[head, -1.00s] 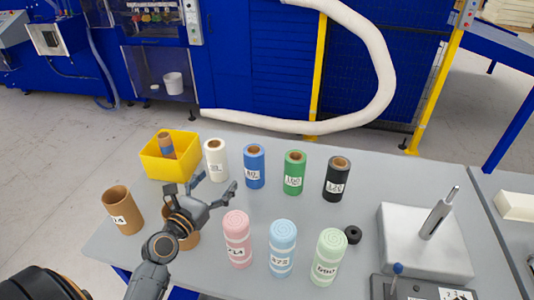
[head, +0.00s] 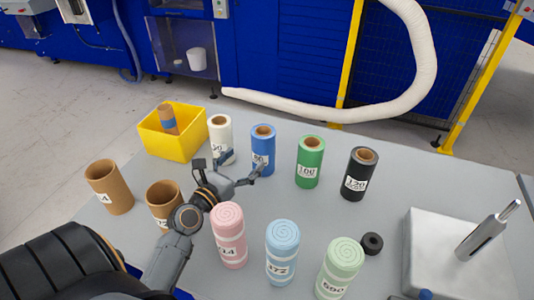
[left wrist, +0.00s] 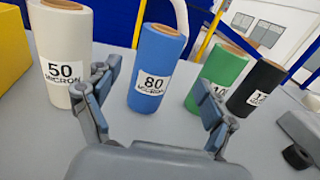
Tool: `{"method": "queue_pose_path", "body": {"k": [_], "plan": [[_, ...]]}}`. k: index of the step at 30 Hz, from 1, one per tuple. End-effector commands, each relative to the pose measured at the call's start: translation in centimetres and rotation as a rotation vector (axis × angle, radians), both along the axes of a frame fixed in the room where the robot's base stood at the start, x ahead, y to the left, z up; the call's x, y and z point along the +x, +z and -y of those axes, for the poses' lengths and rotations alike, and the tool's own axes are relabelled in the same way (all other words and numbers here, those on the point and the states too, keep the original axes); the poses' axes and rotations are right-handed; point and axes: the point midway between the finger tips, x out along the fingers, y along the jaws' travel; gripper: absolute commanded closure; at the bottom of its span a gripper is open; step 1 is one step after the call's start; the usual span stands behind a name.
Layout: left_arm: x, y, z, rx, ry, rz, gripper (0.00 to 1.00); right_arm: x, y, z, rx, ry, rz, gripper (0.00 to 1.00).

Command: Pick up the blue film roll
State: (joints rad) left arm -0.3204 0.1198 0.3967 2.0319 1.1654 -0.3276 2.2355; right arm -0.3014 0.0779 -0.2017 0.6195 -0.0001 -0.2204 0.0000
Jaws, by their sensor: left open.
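The blue film roll (head: 263,145) stands upright on the grey table in the back row, between the white roll and the green roll. In the left wrist view the blue roll (left wrist: 158,65) shows its label "80 MICRON" and stands between my fingers, beyond their tips. My left gripper (head: 238,168) is open and empty, just in front of the blue roll and low over the table. In the left wrist view the left gripper (left wrist: 158,95) has one finger overlapping the white roll and the other overlapping the green roll. My right gripper is not in view.
The white roll (head: 220,135), green roll (head: 310,162) and black roll (head: 359,174) stand in the same row. Pink (head: 229,236), light blue (head: 282,252) and pale green (head: 338,268) foam rolls stand in front. Cardboard tubes (head: 109,188) and a yellow bin (head: 205,140) are left.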

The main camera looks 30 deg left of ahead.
Motion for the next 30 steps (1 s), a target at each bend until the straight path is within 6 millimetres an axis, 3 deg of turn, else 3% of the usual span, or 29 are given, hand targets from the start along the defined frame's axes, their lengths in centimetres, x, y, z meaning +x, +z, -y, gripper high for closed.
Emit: {"method": "queue_pose_path", "body": {"k": [5, 15, 23, 30], "plan": [[1.2, -0.4, 0.0, -0.001, -0.001, 0.002, 0.17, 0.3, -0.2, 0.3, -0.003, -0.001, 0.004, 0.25], [7.5, -0.3, -0.3, 0.000, 0.000, 0.002, 0.17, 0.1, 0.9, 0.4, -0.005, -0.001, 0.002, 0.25], [9.4, -0.4, -0.4, 0.001, -0.001, 0.001, 0.17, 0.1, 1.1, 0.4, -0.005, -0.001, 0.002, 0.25], [13.0, -0.6, -0.6, 0.001, 0.000, 0.001, 0.17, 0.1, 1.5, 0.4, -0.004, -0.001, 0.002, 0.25]]}}
